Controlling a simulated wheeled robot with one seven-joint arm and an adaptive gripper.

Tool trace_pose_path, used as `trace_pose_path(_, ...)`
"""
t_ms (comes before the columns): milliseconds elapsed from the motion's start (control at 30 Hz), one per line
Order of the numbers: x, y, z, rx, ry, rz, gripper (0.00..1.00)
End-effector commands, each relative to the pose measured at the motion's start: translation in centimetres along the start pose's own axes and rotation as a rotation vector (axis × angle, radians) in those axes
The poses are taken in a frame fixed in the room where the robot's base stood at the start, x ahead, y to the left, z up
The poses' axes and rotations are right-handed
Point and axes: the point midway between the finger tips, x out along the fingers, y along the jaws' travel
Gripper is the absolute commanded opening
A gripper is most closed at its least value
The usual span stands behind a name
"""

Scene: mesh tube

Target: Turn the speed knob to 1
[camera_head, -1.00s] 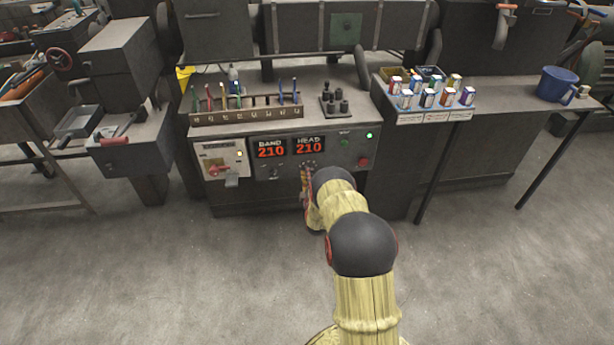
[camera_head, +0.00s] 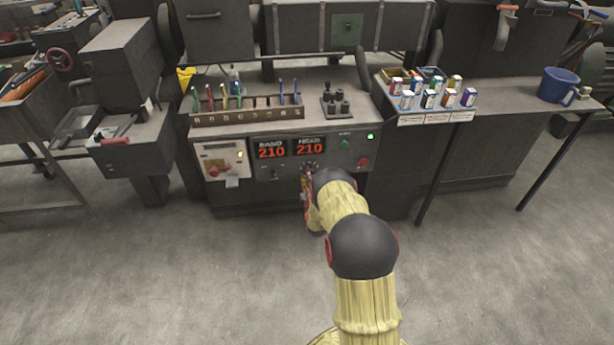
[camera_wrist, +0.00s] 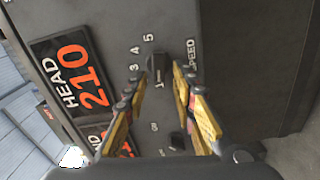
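The dark speed knob (camera_wrist: 158,68) is on the grey machine panel in the wrist view, next to the sideways SPEED label (camera_wrist: 191,55). Digits 3, 4 and 5 show in an arc on its left; which mark it points at I cannot tell. My gripper (camera_wrist: 160,72) is open, with one yellow finger on each side of the knob. Small gaps seem to show between the fingertips and the knob. In the head view my gripper (camera_head: 308,180) is at the panel front below the HEAD display, and my arm hides part of the panel.
The HEAD display (camera_head: 309,147) and BAND display (camera_head: 271,150) both read 210. A smaller dark knob (camera_wrist: 178,141) lies below the speed knob in the wrist view. A red button (camera_head: 363,163) and a lit green lamp (camera_head: 370,137) are right of my gripper.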

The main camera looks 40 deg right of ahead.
Motion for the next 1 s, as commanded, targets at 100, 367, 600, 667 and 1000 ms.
trace_pose_path(100, 0.0, 0.0, 0.0, 0.000, 0.000, 0.001, 0.30)
trace_pose_path(367, -0.3, 0.0, 0.1, 0.001, -0.001, 0.001, 0.30)
trace_pose_path(600, -3.8, 0.0, 0.1, 0.001, -0.001, -0.002, 0.30)
trace_pose_path(667, -5.0, 0.0, 0.0, 0.000, -0.001, -0.001, 0.30)
trace_pose_path(1000, -10.8, 0.0, 0.0, 0.000, 0.000, 0.001, 0.30)
